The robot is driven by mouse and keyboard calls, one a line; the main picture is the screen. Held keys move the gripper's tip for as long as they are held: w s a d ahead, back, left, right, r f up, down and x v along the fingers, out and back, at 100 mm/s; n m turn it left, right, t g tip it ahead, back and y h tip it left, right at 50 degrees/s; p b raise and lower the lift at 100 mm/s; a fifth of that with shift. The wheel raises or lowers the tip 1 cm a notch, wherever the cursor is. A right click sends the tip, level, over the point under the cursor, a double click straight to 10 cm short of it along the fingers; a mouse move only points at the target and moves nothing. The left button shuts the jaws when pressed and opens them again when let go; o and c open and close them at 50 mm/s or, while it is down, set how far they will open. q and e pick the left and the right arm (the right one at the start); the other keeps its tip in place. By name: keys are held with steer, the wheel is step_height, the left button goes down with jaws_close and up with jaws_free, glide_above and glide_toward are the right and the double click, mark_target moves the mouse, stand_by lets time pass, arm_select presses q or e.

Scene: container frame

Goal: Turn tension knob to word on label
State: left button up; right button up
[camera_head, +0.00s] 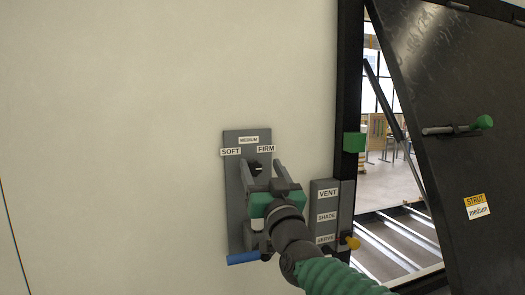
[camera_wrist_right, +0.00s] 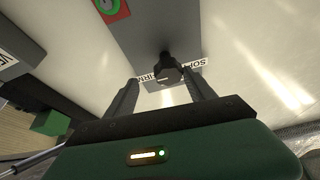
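The dark tension knob (camera_head: 256,167) sits on a grey wall panel (camera_head: 235,190), below labels reading SOFT (camera_head: 230,152), MEDIUM (camera_head: 248,140) and FIRM (camera_head: 266,149). Which label the knob points to cannot be told. A STRUT label (camera_head: 478,207) on the dark hatch at the right reads "medium". My right gripper (camera_head: 262,168) is open in front of the panel, its fingers either side of the knob. The right wrist view shows the knob (camera_wrist_right: 168,68) near the fingertips (camera_wrist_right: 161,78), with visible gaps between; contact is not seen. My left gripper is not in view.
A smaller panel (camera_head: 326,193) with VENT, SHADE and SERVE labels and a yellow knob (camera_head: 352,243) is to the right. A green block (camera_head: 354,142) is on the opening's frame. The wall at left is clear.

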mark_target(254, 173)
steer(key=a, duration=0.1)
steer(key=w+a, duration=0.2)
steer(key=shift+f, duration=0.3)
steer(key=shift+s+a, duration=0.1)
steer(key=shift+a, duration=0.05)
steer(key=shift+c, duration=0.2)
steer(key=shift+r, duration=0.1)
steer(key=shift+c, duration=1.2)
steer(key=shift+d, duration=0.7)
steer(key=c, duration=0.5)
steer(key=shift+c, duration=2.4)
steer(key=shift+a, duration=0.2)
jaws_close()
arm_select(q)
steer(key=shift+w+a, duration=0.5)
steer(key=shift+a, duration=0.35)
